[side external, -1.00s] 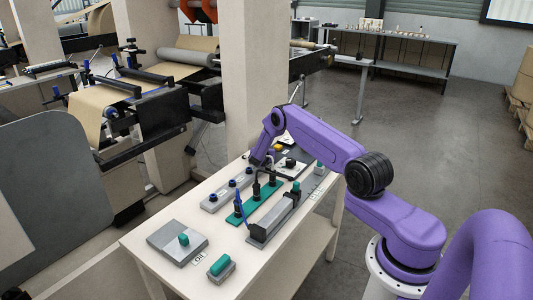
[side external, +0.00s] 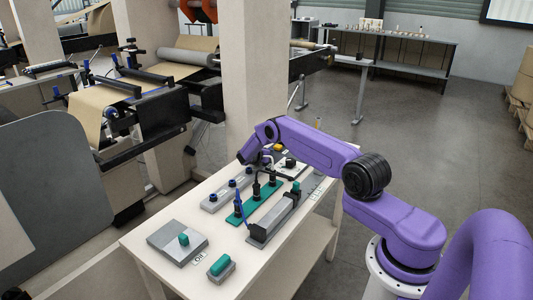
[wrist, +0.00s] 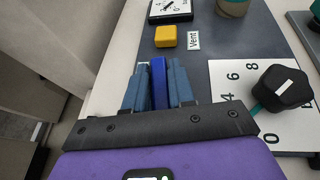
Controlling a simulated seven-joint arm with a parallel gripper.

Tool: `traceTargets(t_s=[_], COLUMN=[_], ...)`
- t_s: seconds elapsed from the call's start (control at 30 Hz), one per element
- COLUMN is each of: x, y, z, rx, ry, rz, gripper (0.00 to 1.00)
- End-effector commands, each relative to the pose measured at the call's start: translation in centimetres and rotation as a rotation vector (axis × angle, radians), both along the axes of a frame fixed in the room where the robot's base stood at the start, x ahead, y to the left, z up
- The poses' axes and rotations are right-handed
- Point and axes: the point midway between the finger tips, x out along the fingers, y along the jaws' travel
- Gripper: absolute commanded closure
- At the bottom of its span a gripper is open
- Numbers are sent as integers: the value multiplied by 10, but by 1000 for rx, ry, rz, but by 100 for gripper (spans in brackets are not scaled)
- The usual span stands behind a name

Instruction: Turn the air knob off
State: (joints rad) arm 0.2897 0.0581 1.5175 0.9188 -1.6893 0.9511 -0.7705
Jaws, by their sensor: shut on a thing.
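In the wrist view, my gripper (wrist: 158,80) has its two blue-grey fingers closed on the sides of an upright bright blue handle (wrist: 158,75). The handle's lower part is hidden by the gripper's dark front bar. To the right is a black lobed knob (wrist: 283,88) on a white dial plate (wrist: 236,93) marked 0, 4, 6, 8; my gripper is apart from it. No label reading "air" is legible. In the side view, my gripper is low at the far end of the bench, its fingertips too small to make out clearly.
A yellow block (wrist: 165,37) with a "Vent" label (wrist: 193,40) and a gauge (wrist: 170,10) lie beyond my fingers. On the bench (side external: 150,255) stand a green manifold (side external: 253,203), a cylinder (side external: 272,219) and a grey box (side external: 177,241). A pillar (side external: 250,80) rises close behind.

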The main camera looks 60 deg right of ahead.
Motion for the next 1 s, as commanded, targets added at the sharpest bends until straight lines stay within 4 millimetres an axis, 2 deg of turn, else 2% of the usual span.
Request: traceTargets(t_s=[0.27, 0.67, 0.7, 0.77, 1.0], x=[0, 0, 0, 0, 0], y=[-2, -1, -1, -1, -1], z=[2, 2, 2, 2, 1], rx=[-2, 1, 1, 1, 3], ry=[-5, -3, -3, -3, -1], rz=[-95, -111, -111, -111, -109], gripper=[100, 100, 73, 55, 55])
